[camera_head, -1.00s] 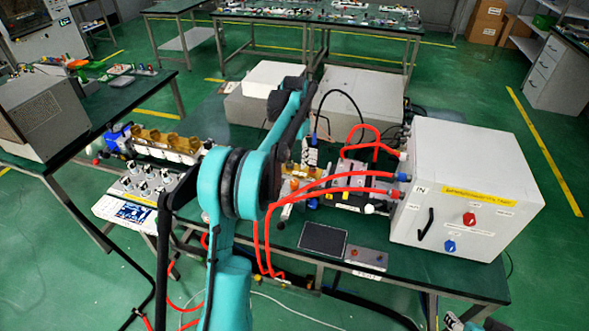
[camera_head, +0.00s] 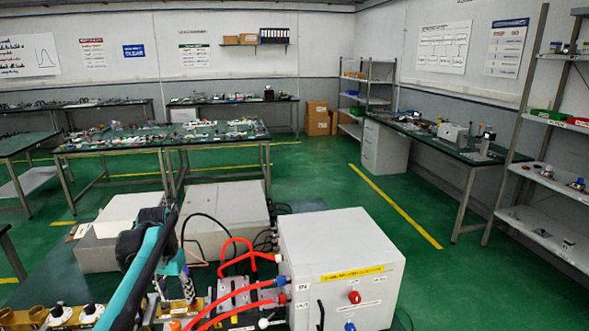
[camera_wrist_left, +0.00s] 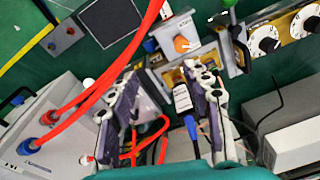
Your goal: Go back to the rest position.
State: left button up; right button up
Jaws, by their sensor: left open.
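My left arm comes in from the bottom left of the head view, teal and black. The left gripper (camera_head: 185,285) shows only in part past its elbow, over the green bench. In the left wrist view, the two jaws of the left gripper (camera_wrist_left: 163,110) stand apart over the bench equipment. A black and white connector with a blue end (camera_wrist_left: 182,98) appears between them in the picture; no grip on it shows. My right gripper is in neither view.
A white box (camera_head: 365,245) with red hoses (camera_head: 236,243) stands right of the gripper. Grey cases (camera_head: 225,210) stand behind it. The wrist view shows knobbed units (camera_wrist_left: 268,38) at upper right and a dark panel (camera_wrist_left: 108,18). Open green floor (camera_head: 310,170) lies beyond.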

pick_arm(q)
jog(key=s+d+r+t, duration=0.3)
jog(key=s+d, duration=0.7)
jog(key=s, duration=0.2)
jog(key=s+d+f+t, duration=0.1)
jog(key=s+d+f, duration=0.2)
jog(key=s, duration=0.3)
jog(key=s+d+f+t, duration=0.2)
jog(key=s+d+f, duration=0.1)
jog(key=s, duration=0.3)
jog(key=shift+s+d+f, duration=0.2)
jog(key=shift+s+f, duration=0.15)
jog(key=shift+f, duration=0.15)
